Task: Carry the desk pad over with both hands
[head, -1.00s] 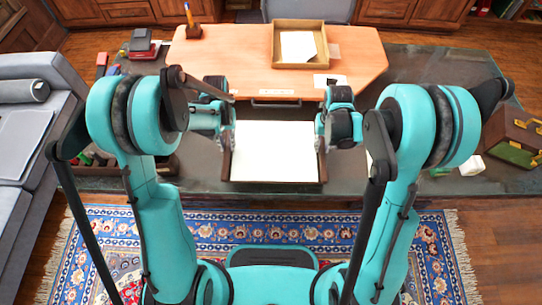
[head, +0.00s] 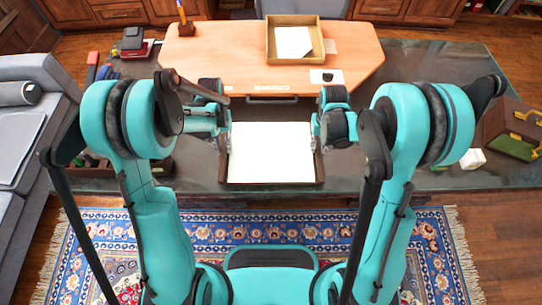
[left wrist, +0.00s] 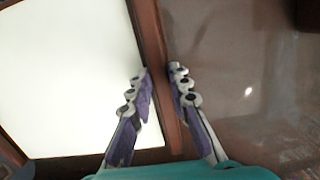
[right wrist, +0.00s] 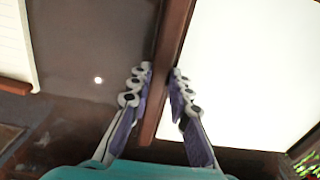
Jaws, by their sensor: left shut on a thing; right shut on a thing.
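The desk pad (head: 270,152) has a white writing surface with dark brown side rails and lies in front of me, over the dark table. My left gripper (head: 222,138) is shut on its left rail. In the left wrist view, the left gripper's fingers (left wrist: 161,95) sit either side of the pad's brown rail (left wrist: 150,40). My right gripper (head: 318,138) is shut on the right rail. In the right wrist view, the right gripper's fingers (right wrist: 160,90) straddle the other rail (right wrist: 172,35). I cannot tell how far the pad is above the table.
A wooden desktop (head: 215,60) lies beyond the pad, with a wooden tray (head: 269,50), a pen holder (head: 187,27) and a small card (head: 326,77) on it. The dark table (head: 430,100) extends to both sides. A green-and-brown case (head: 512,128) is at right, a grey sofa (head: 25,190) at left.

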